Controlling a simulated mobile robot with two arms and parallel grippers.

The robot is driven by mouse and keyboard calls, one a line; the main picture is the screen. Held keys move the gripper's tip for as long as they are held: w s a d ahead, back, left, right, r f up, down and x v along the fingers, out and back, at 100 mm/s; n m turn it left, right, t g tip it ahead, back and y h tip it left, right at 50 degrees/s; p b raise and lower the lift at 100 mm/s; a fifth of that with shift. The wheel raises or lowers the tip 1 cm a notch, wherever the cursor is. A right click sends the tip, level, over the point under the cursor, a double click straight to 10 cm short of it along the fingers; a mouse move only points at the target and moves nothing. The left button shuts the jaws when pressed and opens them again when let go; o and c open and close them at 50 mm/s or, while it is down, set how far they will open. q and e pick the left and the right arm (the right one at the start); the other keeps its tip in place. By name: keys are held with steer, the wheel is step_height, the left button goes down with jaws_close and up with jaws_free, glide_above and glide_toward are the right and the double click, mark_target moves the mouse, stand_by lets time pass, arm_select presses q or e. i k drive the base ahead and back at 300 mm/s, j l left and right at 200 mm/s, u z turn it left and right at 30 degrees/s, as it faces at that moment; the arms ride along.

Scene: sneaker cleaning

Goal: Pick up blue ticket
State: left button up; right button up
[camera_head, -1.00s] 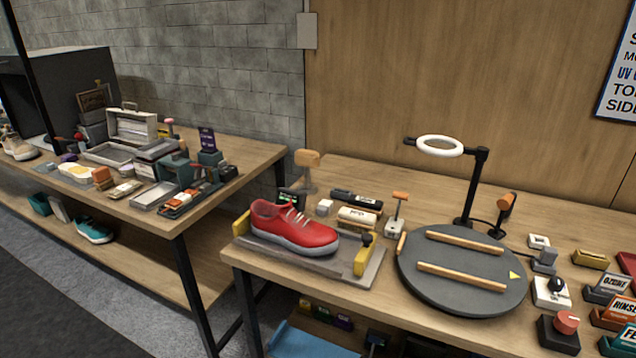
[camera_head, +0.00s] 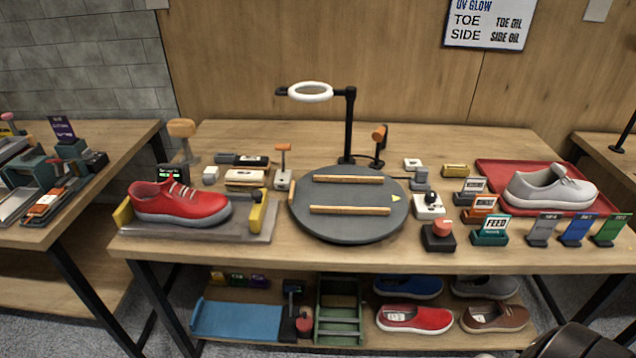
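A blue upright card (camera_head: 577,229), which looks like the blue ticket, stands at the right front of the workbench. It is between a grey card (camera_head: 543,229) and a green card (camera_head: 609,229); their small print is too small to read. Neither of my grippers shows. A dark rounded part, apparently of my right arm, cuts into the bottom right corner, below and apart from the cards.
A red tray (camera_head: 490,170) with a light grey sneaker (camera_head: 550,188) lies behind the cards. A FEED block (camera_head: 491,231) and red-knobbed box (camera_head: 438,236) stand left of them. A turntable (camera_head: 345,226) and red sneaker (camera_head: 180,203) are farther left.

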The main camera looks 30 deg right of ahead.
mark_target(582, 223)
steer(key=z, duration=2.55)
